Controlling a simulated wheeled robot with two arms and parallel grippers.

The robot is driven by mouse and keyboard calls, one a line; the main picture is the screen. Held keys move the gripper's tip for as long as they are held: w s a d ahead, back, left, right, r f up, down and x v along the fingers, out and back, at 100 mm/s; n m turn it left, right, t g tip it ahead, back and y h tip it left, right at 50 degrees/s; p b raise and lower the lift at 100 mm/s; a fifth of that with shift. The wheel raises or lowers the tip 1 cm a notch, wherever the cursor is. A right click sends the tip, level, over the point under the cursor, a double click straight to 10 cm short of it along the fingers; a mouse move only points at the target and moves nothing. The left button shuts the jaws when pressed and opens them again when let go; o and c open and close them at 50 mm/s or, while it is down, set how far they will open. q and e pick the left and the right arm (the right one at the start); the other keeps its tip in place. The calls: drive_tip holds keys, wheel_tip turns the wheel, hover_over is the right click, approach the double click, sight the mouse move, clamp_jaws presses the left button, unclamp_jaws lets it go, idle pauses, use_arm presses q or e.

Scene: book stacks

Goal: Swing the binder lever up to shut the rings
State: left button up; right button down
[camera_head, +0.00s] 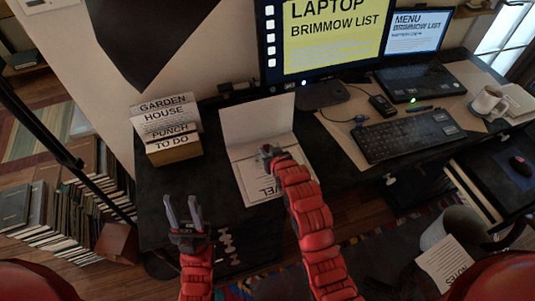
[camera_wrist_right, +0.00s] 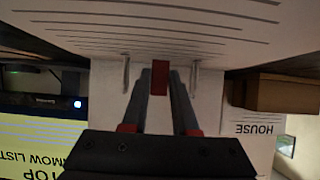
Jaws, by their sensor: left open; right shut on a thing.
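The open binder (camera_head: 258,118) lies on the dark desk in the middle of the head view, with a blank upright-looking white cover and printed paper at its front. In the right wrist view, two thin metal ring parts (camera_wrist_right: 126,75) stand either side of a small red lever (camera_wrist_right: 160,77). My right gripper (camera_head: 268,152) is over the binder, shut on the red lever, which sits between its fingertips in the wrist view. Whether the rings meet cannot be told. My left gripper (camera_head: 183,212) is open and empty at the desk's front left, apart from the binder.
A box of cards (camera_head: 172,148) stands left of the binder. A monitor (camera_head: 330,40) stands behind. Bare desk lies between card box and left gripper.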

drive_tip(key=shift+s+f+t+b, duration=0.1)
drive_tip(key=shift+f+t+b, duration=0.05)
drive_tip(key=shift+t+b, duration=0.2)
idle(0.3)
drive_tip(key=c, duration=1)
unclamp_jaws()
drive_tip(key=shift+o, duration=0.2)
